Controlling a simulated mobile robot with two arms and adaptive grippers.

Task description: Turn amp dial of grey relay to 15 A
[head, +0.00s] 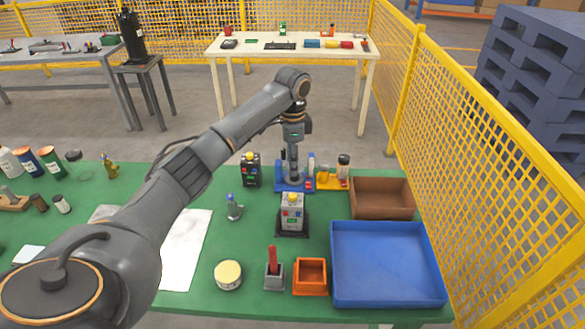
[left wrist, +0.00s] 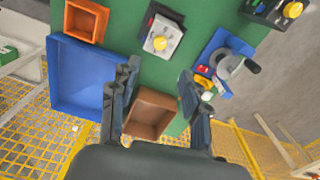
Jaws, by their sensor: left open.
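The grey relay (head: 292,212) stands on a dark base on the green table, with a yellow dial (head: 292,197) on top. In the left wrist view the grey relay (left wrist: 165,35) lies ahead of the fingers, with its yellow dial (left wrist: 160,43) facing up; the setting is too small to read. My left gripper (head: 292,154) points down, behind and above the grey relay in the head view. Its two fingers are apart and empty in the left wrist view (left wrist: 160,72). My right gripper is not in view.
A black relay (head: 250,170) stands behind left. A blue-based device with a crank (left wrist: 230,63) is close to my left gripper. A brown bin (head: 382,207), blue tray (head: 388,297), orange bin (head: 310,289) and red-handled device (head: 274,275) are nearby. Yellow fencing (head: 480,150) borders the right.

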